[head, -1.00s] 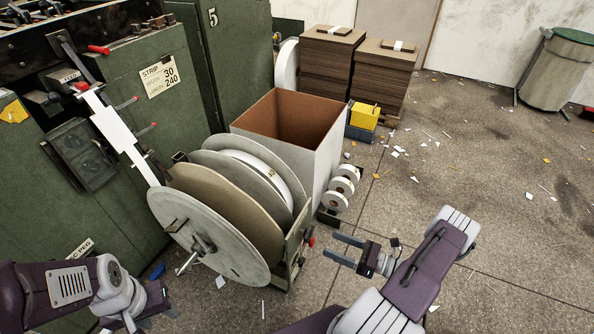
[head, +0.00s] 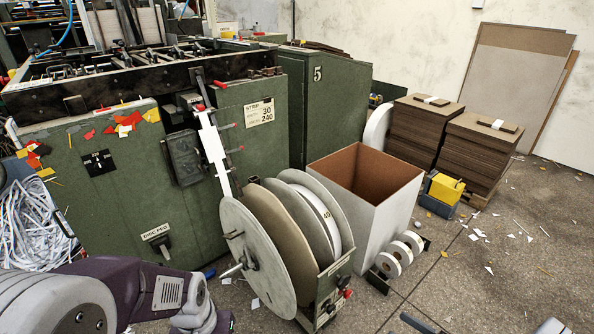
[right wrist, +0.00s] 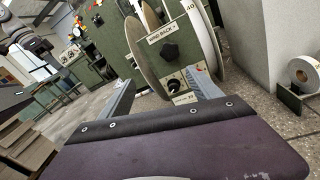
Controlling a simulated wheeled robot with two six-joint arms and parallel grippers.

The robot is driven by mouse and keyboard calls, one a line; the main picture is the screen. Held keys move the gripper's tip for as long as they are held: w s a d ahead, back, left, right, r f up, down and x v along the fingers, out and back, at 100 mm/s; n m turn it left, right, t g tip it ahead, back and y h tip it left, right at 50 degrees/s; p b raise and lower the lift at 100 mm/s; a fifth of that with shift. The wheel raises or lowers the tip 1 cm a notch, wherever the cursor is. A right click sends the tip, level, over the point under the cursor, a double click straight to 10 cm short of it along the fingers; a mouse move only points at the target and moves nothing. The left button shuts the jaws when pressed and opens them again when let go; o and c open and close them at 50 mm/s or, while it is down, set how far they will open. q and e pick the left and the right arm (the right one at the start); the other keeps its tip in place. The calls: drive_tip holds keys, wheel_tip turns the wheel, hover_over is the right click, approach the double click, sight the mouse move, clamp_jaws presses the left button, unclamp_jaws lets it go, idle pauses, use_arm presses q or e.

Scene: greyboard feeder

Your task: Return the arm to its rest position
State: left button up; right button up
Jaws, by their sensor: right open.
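My right gripper (right wrist: 160,78) is open in the right wrist view, its two grey fingers apart with nothing between them. Beyond the fingers is the reel stand (right wrist: 172,24) with a black knob, apart from them as far as I can tell. My left arm comes in at the lower left of the head view, in front of the green machine. Its gripper (head: 222,322) is cut off by the bottom edge, so its fingers are hidden.
The green machine (head: 120,200) fills the left. Large reels (head: 255,260) stand in front of it, beside an open grey bin (head: 395,205) and small white rolls (head: 402,252). Board stacks (head: 420,135) and a yellow box (head: 446,188) stand behind.

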drive_tip(key=w+a+r+n+g+y, duration=0.2)
drive_tip(key=w+a+r+n+g, duration=0.1)
drive_tip(key=a+r+n+g, duration=0.9)
drive_tip(key=s+a+r+n+g+h+p, duration=0.1)
drive_tip(key=s+a+r+n+g+h, duration=0.3)
drive_tip(key=s+a+n+h, duration=0.4)
drive_tip(key=s+d+f+n+t+h, duration=0.3)
drive_tip(key=s+d+n+t+h, duration=0.15)
drive_tip(key=d+n+h, duration=0.35)
wheel_tip(320, 180, up, 38)
drive_tip(key=w+n+y+p, duration=0.1)
drive_tip(key=p, duration=3.7)
drive_tip(key=shift+w+d, duration=0.25)
drive_tip(key=shift+d, duration=0.05)
drive_tip(key=shift+t, duration=0.25)
